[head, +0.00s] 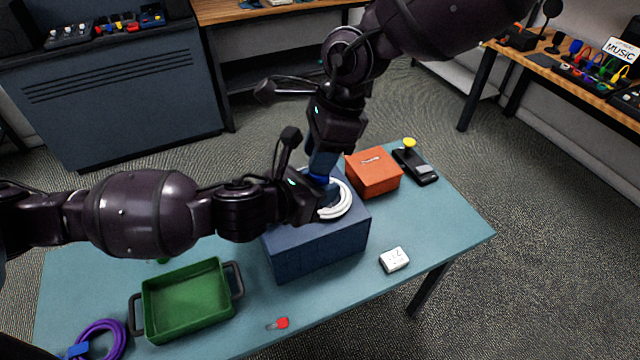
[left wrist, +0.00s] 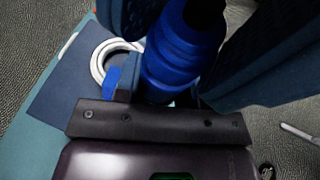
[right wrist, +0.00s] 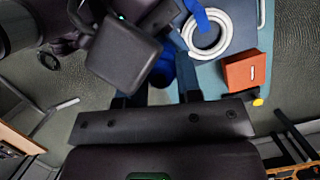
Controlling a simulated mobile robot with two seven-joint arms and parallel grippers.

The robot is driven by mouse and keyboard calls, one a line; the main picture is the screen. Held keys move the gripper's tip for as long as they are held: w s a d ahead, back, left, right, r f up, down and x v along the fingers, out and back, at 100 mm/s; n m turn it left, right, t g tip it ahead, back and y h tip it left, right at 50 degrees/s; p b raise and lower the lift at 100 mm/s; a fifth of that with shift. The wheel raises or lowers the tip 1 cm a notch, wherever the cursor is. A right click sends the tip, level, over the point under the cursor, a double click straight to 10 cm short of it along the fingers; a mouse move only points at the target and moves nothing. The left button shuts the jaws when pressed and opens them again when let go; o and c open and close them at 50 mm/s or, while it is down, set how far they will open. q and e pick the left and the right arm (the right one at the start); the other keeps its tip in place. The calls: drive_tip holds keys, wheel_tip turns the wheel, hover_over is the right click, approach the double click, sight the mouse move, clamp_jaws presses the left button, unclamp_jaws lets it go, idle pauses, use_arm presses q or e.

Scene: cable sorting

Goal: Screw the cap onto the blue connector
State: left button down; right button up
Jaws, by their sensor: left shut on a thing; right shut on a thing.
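The blue connector (head: 320,179) is a small blue patch between my two grippers, above the dark blue box (head: 325,248). In the left wrist view it is a ridged blue cylinder (left wrist: 180,60) between the fingers. My left gripper (head: 312,190) is shut on it from the left. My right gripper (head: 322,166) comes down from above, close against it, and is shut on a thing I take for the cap. The cap itself is mostly hidden by the fingers. Blue also shows between the right fingers (right wrist: 162,70). I cannot tell how far the cap is on.
A white cable coil (head: 343,203) lies on the box. An orange box (head: 374,172), a black device (head: 415,166) and a white block (head: 394,260) are to the right. A green tray (head: 186,298), purple cable (head: 108,325) and red-ended piece (head: 282,323) are in front.

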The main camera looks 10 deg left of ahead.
drive_tip(key=m, duration=0.2)
drive_tip(key=m+t, duration=0.1)
drive_tip(key=m, duration=0.2)
drive_tip(key=shift+s+t, duration=0.1)
drive_tip(key=shift+t, duration=0.2)
drive_tip(key=shift+m+t, duration=0.3)
drive_tip(key=shift+m, duration=1)
drive_tip(key=o, duration=1)
